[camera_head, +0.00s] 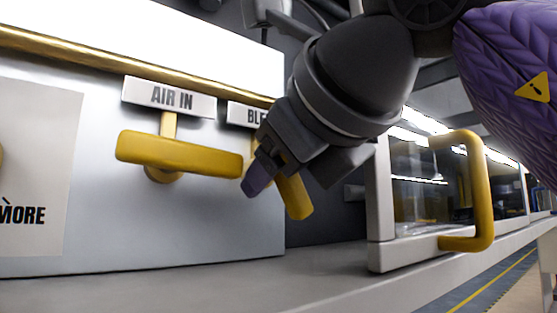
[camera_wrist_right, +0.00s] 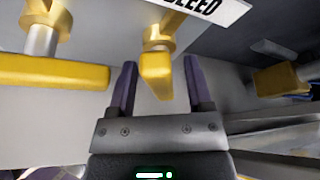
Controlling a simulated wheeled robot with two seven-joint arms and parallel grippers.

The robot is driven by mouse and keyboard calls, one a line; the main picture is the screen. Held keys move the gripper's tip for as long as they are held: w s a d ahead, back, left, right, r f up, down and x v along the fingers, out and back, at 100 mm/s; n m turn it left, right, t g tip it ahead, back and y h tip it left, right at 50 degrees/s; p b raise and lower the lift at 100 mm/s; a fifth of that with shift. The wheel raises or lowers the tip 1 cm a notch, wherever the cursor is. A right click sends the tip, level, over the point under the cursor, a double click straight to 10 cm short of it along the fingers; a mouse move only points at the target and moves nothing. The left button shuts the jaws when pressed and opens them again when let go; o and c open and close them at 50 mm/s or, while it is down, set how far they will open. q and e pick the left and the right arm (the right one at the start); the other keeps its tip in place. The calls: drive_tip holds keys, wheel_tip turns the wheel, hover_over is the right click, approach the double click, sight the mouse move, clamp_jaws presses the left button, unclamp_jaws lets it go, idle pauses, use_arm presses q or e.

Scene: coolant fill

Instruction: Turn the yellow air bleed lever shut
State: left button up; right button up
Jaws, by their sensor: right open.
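The yellow air bleed lever (camera_head: 295,196) is on the grey panel, under a label partly hidden by my right gripper, and its visible end points down and slightly right. In the right wrist view the lever (camera_wrist_right: 156,75) sits under the "BLEED" label (camera_wrist_right: 205,10), with its end between my two purple fingers and a visible gap on each side. My right gripper (camera_head: 258,178) is open around it; in the wrist view its fingertips (camera_wrist_right: 160,68) show no clear contact. The gripper hides the lever's upper part in the head view. My left gripper is out of view.
A second yellow lever (camera_head: 180,154) lies nearly level under the "AIR IN" label (camera_head: 169,97), left of the bleed lever. To the right stands a glazed cabinet with a yellow handle (camera_head: 480,192). A bare grey ledge (camera_head: 230,285) runs below the panel.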

clamp_jaws()
idle(0.3)
drive_tip(key=shift+n+t+b, duration=0.3)
drive_tip(key=shift+n+t, duration=0.3)
drive_tip(key=shift+n, duration=0.5)
drive_tip(key=shift+n+t+h+b, duration=0.4)
drive_tip(key=shift+n+t+h, duration=0.2)
drive_tip(key=shift+n, duration=0.4)
drive_tip(key=n+t+b, duration=0.2)
drive_tip(key=n, duration=0.3)
drive_tip(key=shift+f, duration=0.1)
drive_tip(key=shift+n, duration=0.3)
unclamp_jaws()
